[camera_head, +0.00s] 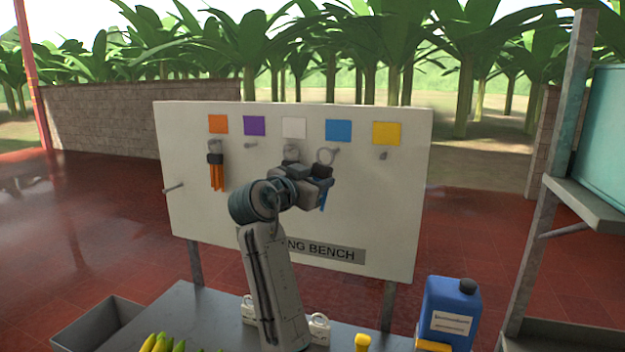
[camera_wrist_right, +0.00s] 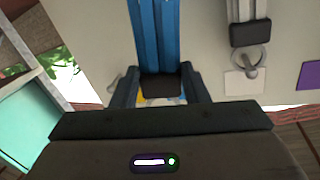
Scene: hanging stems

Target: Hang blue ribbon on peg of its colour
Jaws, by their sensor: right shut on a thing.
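My right gripper (camera_head: 322,178) is raised in front of the white board and shut on the blue ribbon (camera_head: 323,200). In the right wrist view the fingers (camera_wrist_right: 160,86) close on the ribbon's black clip, with the blue strips (camera_wrist_right: 158,35) hanging straight. The ribbon's pale ring stands above the gripper, upright, below the blue square (camera_head: 338,131). The peg (camera_head: 336,150) under that square shows at the ring's right edge; I cannot tell whether the ring is around it. My left gripper is not in view.
An orange ribbon (camera_head: 216,176) hangs under the orange square. A pale ribbon (camera_wrist_right: 241,10) hangs under the white square, close beside my gripper. The purple-square peg (camera_head: 250,145) and yellow-square peg (camera_head: 383,156) are bare. A blue jug (camera_head: 450,310) stands at lower right.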

